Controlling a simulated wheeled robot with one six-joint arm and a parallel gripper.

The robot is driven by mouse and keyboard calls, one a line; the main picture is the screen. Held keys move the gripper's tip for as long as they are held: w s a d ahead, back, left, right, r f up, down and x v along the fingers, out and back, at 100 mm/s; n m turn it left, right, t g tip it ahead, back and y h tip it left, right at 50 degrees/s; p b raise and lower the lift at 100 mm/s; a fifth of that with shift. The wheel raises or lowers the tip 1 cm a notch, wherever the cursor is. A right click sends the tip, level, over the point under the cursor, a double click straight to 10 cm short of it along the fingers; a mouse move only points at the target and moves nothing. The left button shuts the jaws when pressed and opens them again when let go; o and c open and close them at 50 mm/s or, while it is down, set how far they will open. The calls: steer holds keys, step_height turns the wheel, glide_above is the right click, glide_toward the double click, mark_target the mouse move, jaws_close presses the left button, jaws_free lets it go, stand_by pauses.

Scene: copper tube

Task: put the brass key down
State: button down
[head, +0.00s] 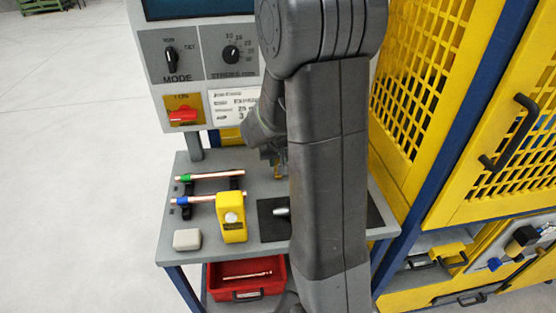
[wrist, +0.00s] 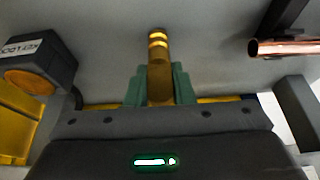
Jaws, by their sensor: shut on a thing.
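The brass key (wrist: 159,48) is a short golden cylinder with bright bands at its end, seen in the wrist view. My gripper (wrist: 159,86) is shut on it, with a green finger on each side. The key's far end sticks out past the fingers over a grey surface; I cannot tell whether it touches it. In the head view my arm hides most of the gripper above the back of the grey table (head: 205,258). A dark block (wrist: 40,60) with a partly readable key label and an orange disc is at left in the wrist view.
Copper tubes (head: 215,176) with green and blue ends rest on dark holders at the table's left. A yellow device (head: 231,222), a pale block (head: 187,239) and a black mat (head: 269,230) are nearby. A red bin (head: 221,291) is below. Yellow mesh guarding (head: 418,85) stands right.

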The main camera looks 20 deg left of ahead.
steer(key=shift+f, duration=0.2)
steer(key=c, duration=1.3)
jaws_free()
steer(key=shift+o, duration=0.2)
steer(key=shift+r, duration=0.25)
steer(key=v, duration=1.2)
steer(key=shift+b, duration=0.3)
steer(key=shift+f, duration=0.15)
